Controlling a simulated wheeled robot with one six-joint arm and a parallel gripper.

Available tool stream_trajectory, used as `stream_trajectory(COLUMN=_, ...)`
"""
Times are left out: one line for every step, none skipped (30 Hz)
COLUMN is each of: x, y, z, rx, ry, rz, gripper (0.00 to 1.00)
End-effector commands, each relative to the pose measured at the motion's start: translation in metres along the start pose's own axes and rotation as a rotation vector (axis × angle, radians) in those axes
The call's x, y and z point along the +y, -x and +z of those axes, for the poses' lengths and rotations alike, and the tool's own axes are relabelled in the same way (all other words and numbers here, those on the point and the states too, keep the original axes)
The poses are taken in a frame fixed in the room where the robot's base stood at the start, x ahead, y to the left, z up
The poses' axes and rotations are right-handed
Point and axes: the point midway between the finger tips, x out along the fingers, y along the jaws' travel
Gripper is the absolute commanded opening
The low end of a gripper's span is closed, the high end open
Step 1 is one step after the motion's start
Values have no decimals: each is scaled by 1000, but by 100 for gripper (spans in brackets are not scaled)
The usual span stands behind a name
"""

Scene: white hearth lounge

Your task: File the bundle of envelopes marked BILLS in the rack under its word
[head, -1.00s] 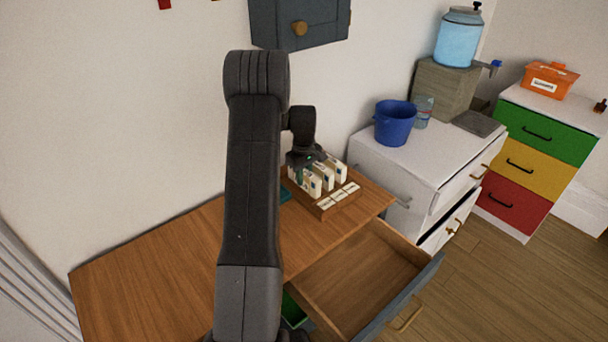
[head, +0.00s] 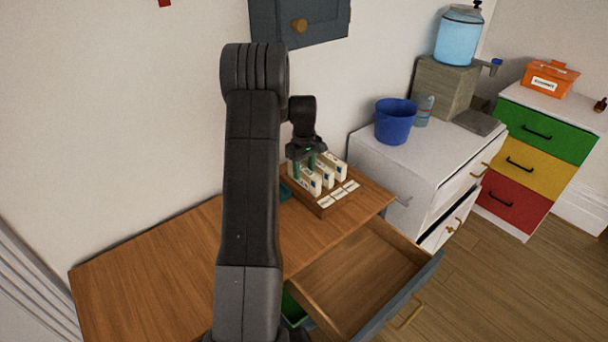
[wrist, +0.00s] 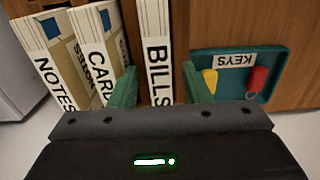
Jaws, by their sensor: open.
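The BILLS bundle (wrist: 157,50) stands upright between my gripper's green fingers in the wrist view, with its word facing me. My gripper (wrist: 160,88) is open around it, with a visible gap on the right side. In the head view my gripper (head: 304,170) is over the left end of the wooden rack (head: 321,210), at the leftmost bundle (head: 309,185). Bundles marked NOTES (wrist: 48,70) and CARDS (wrist: 95,50) stand to the left in the wrist view. Small white labels (head: 338,194) lie along the rack's front; their words are too small to read.
A teal tray marked KEYS (wrist: 232,94) lies beside the rack, close to my right finger in the wrist view. The desk (head: 160,265) is clear on the left. An open drawer (head: 355,280) juts out below. A blue bucket (head: 396,124) stands on the white cabinet.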

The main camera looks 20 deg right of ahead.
Motion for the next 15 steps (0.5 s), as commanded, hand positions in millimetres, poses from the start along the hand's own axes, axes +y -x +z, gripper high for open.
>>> stream_trajectory(x=1, y=12, z=-1, rx=5, ry=0, rz=4, gripper=43)
stream_trajectory(x=1, y=19, z=-1, rx=5, ry=0, rz=4, gripper=43)
stream_trajectory(x=1, y=27, z=-1, rx=5, ry=0, rz=4, gripper=43)
stream_trajectory(x=1, y=34, z=-1, rx=4, ry=0, rz=4, gripper=43)
stream_trajectory(x=0, y=41, z=0, rx=5, ry=0, rz=4, gripper=43)
stream_trajectory(x=1, y=49, z=-1, rx=4, ry=0, rz=3, gripper=43)
stream_trajectory(x=1, y=56, z=-1, rx=4, ry=0, rz=4, gripper=43)
stream_trajectory(x=1, y=62, z=-1, rx=4, ry=0, rz=4, gripper=43)
stream_trajectory(x=0, y=68, z=0, rx=3, ry=0, rz=3, gripper=43)
stream_trajectory(x=0, y=73, z=0, rx=2, ry=0, rz=2, gripper=43)
stream_trajectory(x=0, y=78, z=0, rx=3, ry=0, rz=3, gripper=43)
stream_trajectory(x=0, y=83, z=0, rx=3, ry=0, rz=2, gripper=43)
stream_trajectory(x=0, y=86, z=0, rx=2, ry=0, rz=2, gripper=43)
stream_trajectory(x=0, y=89, z=0, rx=2, ry=0, rz=2, gripper=43)
stream_trajectory(x=0, y=92, z=0, rx=2, ry=0, rz=1, gripper=43)
